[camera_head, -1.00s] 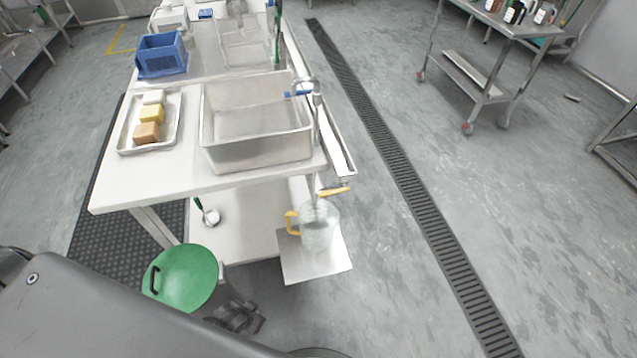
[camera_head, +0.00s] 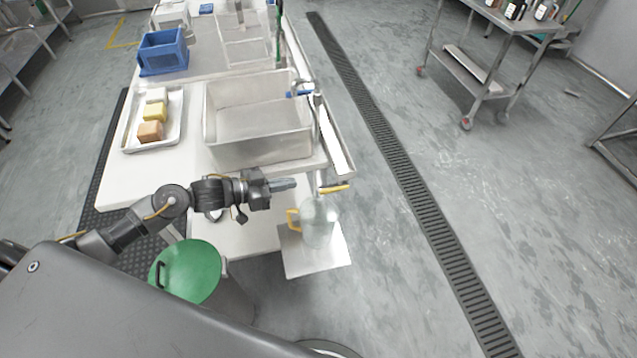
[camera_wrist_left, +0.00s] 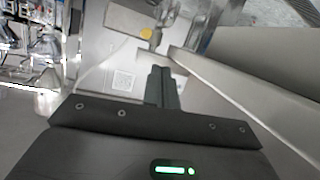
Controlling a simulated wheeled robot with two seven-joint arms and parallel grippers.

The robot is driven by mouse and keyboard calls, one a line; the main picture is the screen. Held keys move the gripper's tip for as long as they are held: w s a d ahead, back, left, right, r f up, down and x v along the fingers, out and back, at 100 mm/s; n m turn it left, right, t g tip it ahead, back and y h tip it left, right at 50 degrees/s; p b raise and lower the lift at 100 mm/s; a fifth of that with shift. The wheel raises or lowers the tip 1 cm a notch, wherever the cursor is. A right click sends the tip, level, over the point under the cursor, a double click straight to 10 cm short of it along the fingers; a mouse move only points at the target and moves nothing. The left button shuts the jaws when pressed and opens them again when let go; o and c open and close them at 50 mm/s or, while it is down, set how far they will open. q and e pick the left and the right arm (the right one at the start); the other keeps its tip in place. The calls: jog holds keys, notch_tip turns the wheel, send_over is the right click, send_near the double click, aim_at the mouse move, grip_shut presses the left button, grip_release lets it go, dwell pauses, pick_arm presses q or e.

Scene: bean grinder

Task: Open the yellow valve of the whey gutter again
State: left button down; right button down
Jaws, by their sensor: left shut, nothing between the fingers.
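The yellow valve (camera_head: 334,189) is a short yellow handle at the near end of the whey gutter (camera_head: 334,145), which runs along the right side of the metal tub. My left gripper (camera_head: 294,184) is shut and empty. It points right toward the valve, a short gap to its left, in front of the tub. In the left wrist view the shut fingers (camera_wrist_left: 161,72) show at the centre, with a small yellow patch (camera_wrist_left: 146,33) beyond them. A clear jug (camera_head: 318,222) with a yellow handle stands below the valve. My right gripper is out of view.
The jug stands on a low metal plate (camera_head: 310,262). The metal tub (camera_head: 258,150), a tray (camera_head: 133,138) with several blocks and a blue crate (camera_head: 163,52) are on the table. A green-lidded bin (camera_head: 190,270) stands in front.

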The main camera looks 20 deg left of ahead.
pick_arm(q)
jog(key=r, duration=0.1)
jog(key=a+r+g+h, duration=0.1)
jog(key=r, duration=0.1)
jog(key=r+m+g+h, duration=0.1)
jog(key=shift+s+a+r, duration=0.15)
jog(key=shift+s, duration=0.25)
jog(key=shift+w, duration=0.1)
jog(key=p, duration=0.2)
send_over(334, 190)
jog(key=a, duration=0.4)
jog(key=shift+s+a+f, duration=0.1)
jog(key=shift+s+f, duration=0.15)
jog(key=shift+f, duration=0.75)
jog(key=shift+s+f, duration=0.2)
jog(key=shift+f, duration=0.8)
jog(key=shift+s+f, duration=0.2)
jog(key=shift+f, duration=0.8)
